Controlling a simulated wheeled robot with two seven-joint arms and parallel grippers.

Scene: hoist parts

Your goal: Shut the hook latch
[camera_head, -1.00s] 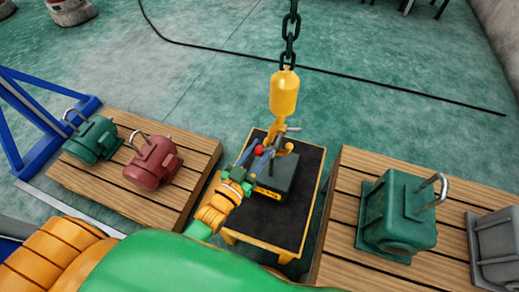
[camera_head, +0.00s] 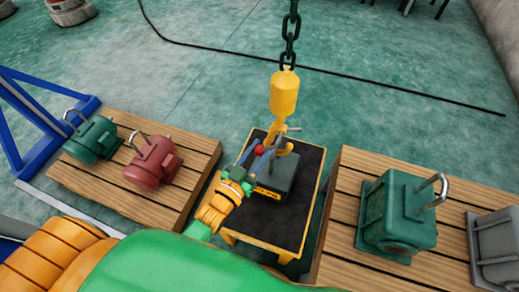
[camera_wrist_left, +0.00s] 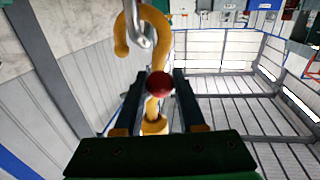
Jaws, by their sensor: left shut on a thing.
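The yellow hook block (camera_head: 284,95) hangs from a dark chain above a small cart. Its yellow hook (camera_head: 285,146) is just above a dark grey load (camera_head: 275,180) with a yellow label. In the left wrist view the hook (camera_wrist_left: 165,45) passes by a grey metal ring (camera_wrist_left: 143,28). A red ball knob (camera_head: 260,150) is beside the hook. It also shows in the left wrist view (camera_wrist_left: 160,84), between the fingers. My left gripper (camera_head: 257,155) is shut on this knob. The latch itself is not clearly visible. My right gripper is not in view.
The cart (camera_head: 297,215) has a black top and yellow frame. A wooden pallet (camera_head: 190,160) on the left holds green and red motors. Another pallet (camera_head: 340,225) on the right holds a larger green machine (camera_head: 398,215) and a grey one.

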